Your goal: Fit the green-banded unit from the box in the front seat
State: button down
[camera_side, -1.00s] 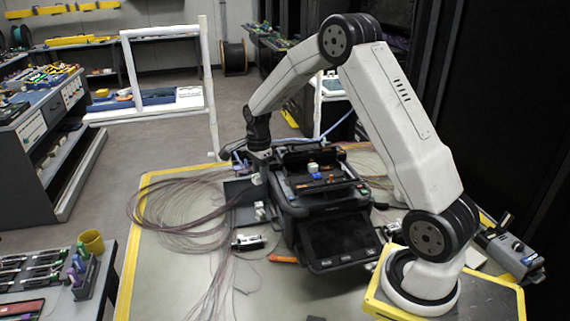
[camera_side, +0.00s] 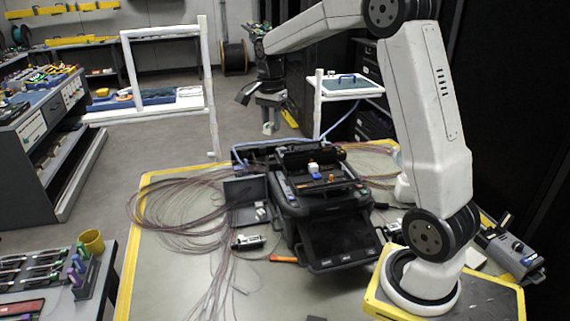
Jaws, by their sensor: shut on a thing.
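My gripper (camera_side: 269,106) is raised behind the work table, at the end of my outstretched arm. It is shut on a small pale unit (camera_side: 268,128) that hangs below the fingers. The unit is too small to make out a green band. A dark open box (camera_side: 238,189) stands at the left of the black splicer, with small pale pieces at its front. The black splicer (camera_side: 335,238) is in the middle of the table, with white, blue and orange parts on top. I cannot tell which place in it is the front seat.
Loose fibre coils (camera_side: 165,212) spread over the table's left. A small silver device (camera_side: 248,242) and an orange tool (camera_side: 284,259) lie in front of the box. A white frame (camera_side: 211,90) stands behind the table. A grey device (camera_side: 512,252) is at the right.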

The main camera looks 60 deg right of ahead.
jog(key=s+d+n, duration=0.3)
jog(key=s+n, duration=1.7)
jog(key=n, duration=0.7)
notch_tip(320, 180, down, 6)
jog(key=shift+s+d+r, duration=0.1)
jog(key=shift+d+r, duration=0.05)
jog(key=shift+r, duration=0.1)
jog(key=w+d+f, duration=0.2)
jog(key=w, duration=0.1)
jog(key=w+d+f, duration=0.2)
jog(key=w+f, duration=0.1)
jog(key=w+d+f, duration=0.3)
jog(key=w, duration=0.1)
jog(key=shift+w+d+f, duration=0.4)
jog(key=shift+w+f, duration=0.15)
jog(key=shift+f, duration=0.1)
